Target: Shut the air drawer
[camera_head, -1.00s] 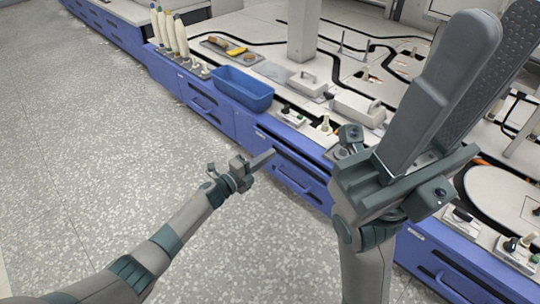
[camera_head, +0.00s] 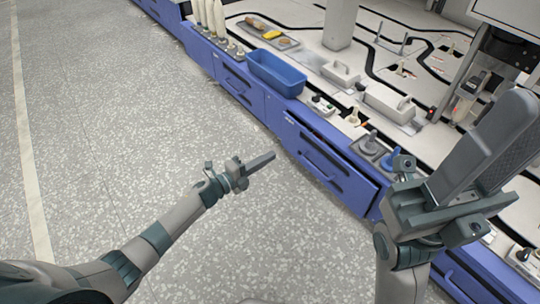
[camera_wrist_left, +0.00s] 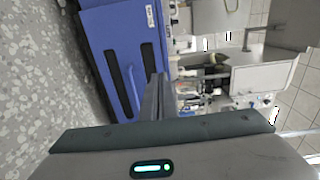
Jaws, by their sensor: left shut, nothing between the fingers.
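The machine's blue front has several drawers. I take the air drawer to be the blue one (camera_head: 331,168) right of my left gripper in the head view; a dark gap runs along its top edge, and its label cannot be read. My left gripper (camera_head: 273,156) is shut and empty, out over the floor to the left of this drawer front, seemingly apart from it. In the left wrist view its fingers (camera_wrist_left: 158,95) point at blue fronts (camera_wrist_left: 118,50) with dark handle slots. My right gripper (camera_head: 530,115) is open and empty, raised at the right, hiding part of the machine.
A blue bin (camera_head: 276,75) stands on the machine's edge above the drawers. White bobbins (camera_head: 212,18) stand at its left, with a grey tray (camera_head: 262,34) behind. The speckled floor (camera_head: 110,130) is clear.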

